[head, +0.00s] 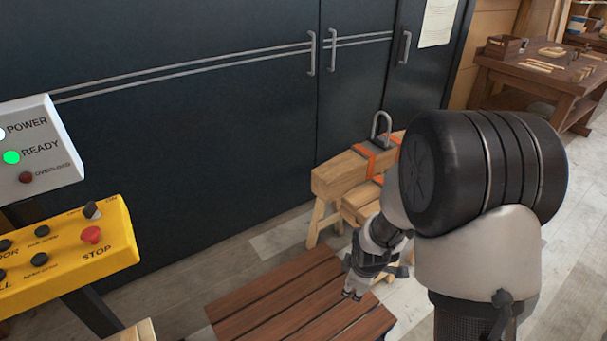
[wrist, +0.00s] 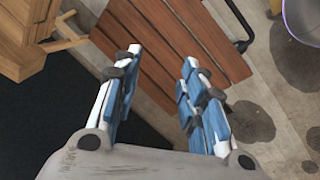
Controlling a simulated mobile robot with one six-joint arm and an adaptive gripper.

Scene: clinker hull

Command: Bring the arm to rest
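My gripper (head: 354,293) hangs at the end of my arm, above the right part of a slatted brown wooden platform (head: 265,308) in the head view. In the wrist view my gripper (wrist: 160,62) shows its two blue-padded fingers apart, with nothing between them. The slatted platform (wrist: 178,37) lies below and beyond the fingertips there. My arm's large dark joint and pale link fill the right of the head view and hide part of what stands behind.
A yellow control box (head: 65,255) with a red stop button and a grey status panel (head: 38,150) with a green lamp stand at left. Dark cabinet doors (head: 190,130) line the back. A wooden trestle (head: 340,182) with orange straps is behind my gripper. A workbench (head: 530,85) stands far right.

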